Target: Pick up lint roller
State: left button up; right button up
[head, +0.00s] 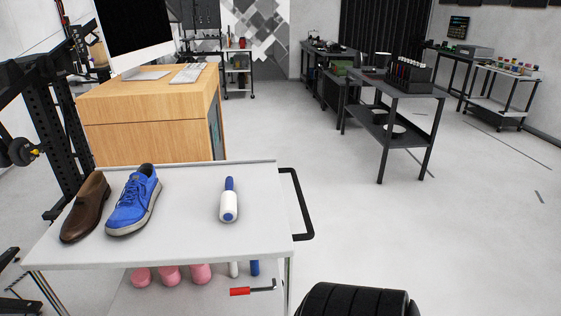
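The lint roller (229,205) has a white roll and a blue handle. It lies on the right part of the white cart's top shelf (190,235), with its handle pointing to the back. Nothing touches it. Neither of my grippers shows in the head view.
A blue sneaker (134,203) and a brown shoe (86,210) sit on the left of the cart top. The cart's black handle (304,205) sticks out on the right. Pink items (170,275) and a red-handled tool (252,289) are lower down. A wooden desk (150,120) stands behind.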

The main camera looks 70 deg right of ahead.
aim_at(229, 202)
jog(key=z, duration=1.7)
jog(key=k, duration=0.2)
jog(key=k+u, duration=0.25)
jog(key=u, duration=0.15)
jog(key=k+j+u, duration=0.15)
jog(key=u, duration=0.3)
jog(key=i+l+u, duration=0.15)
jog(key=l+u, duration=0.15)
jog(key=l, duration=0.55)
jog(key=i+l+u, duration=0.1)
jog(key=l+u, duration=0.2)
jog(key=l, duration=0.6)
